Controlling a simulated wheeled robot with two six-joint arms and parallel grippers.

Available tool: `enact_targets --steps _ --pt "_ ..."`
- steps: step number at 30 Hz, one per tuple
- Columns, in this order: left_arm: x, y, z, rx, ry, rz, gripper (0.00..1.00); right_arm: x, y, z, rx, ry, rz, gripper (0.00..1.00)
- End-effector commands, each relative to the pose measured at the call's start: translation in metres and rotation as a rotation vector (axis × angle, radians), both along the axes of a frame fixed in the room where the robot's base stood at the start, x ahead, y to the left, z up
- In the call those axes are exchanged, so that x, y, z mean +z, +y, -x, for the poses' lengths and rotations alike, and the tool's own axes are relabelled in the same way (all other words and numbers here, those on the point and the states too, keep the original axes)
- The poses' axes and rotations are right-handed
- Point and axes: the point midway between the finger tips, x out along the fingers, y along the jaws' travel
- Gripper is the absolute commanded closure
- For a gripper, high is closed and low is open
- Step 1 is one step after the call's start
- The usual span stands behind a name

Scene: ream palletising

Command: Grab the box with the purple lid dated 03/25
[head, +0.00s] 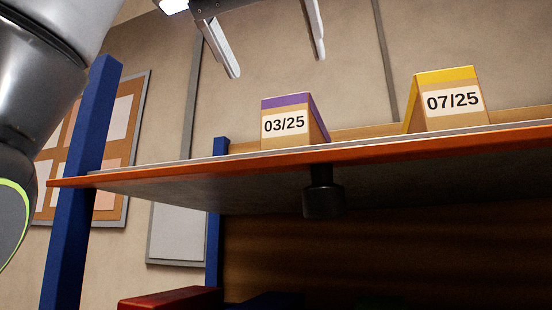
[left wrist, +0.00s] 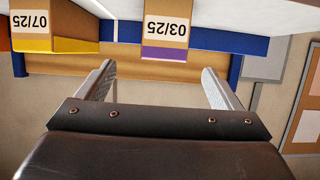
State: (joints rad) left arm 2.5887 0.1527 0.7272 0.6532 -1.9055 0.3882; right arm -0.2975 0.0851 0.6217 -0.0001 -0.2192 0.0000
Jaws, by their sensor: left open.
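The box with the purple lid (head: 285,123) stands on the shelf, and its white label reads 03/25. In the left wrist view the same box (left wrist: 165,30) shows upside down, centred between the fingers and beyond them. My left gripper (head: 277,62) is open and empty, above the box in the head view, its fingers apart and not touching it. The left gripper's two fingers also show in the left wrist view (left wrist: 158,85). My right gripper is in neither view.
The shelf (head: 180,174) has an orange front edge and a blue post (head: 83,190) at its left. A box with a yellow lid (head: 447,101), labelled 07/25, stands to the right, with a clear gap between the boxes. A red object (head: 172,299) lies below the shelf.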

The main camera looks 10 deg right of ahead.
Motion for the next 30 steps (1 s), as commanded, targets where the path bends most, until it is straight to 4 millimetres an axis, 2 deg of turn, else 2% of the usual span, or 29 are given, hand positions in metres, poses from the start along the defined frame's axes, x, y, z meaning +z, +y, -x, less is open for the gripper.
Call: enact_targets --steps 4,9,17,24,30 --pt "-0.011 -0.018 -0.027 -0.001 0.004 -0.003 0.13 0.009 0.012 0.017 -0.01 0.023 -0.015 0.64" --pt "-0.022 -0.032 -0.048 0.0 0.002 -0.002 0.13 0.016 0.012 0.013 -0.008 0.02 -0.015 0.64" --pt "-0.028 -0.04 -0.062 0.0 0.002 -0.001 0.13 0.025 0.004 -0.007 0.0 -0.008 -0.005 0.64" --pt "-0.04 -0.053 -0.088 -0.001 0.004 -0.001 0.13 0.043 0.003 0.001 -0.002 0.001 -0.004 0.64" --pt "-0.047 -0.06 -0.097 -0.001 0.001 0.0 0.13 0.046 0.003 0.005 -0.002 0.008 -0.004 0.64"
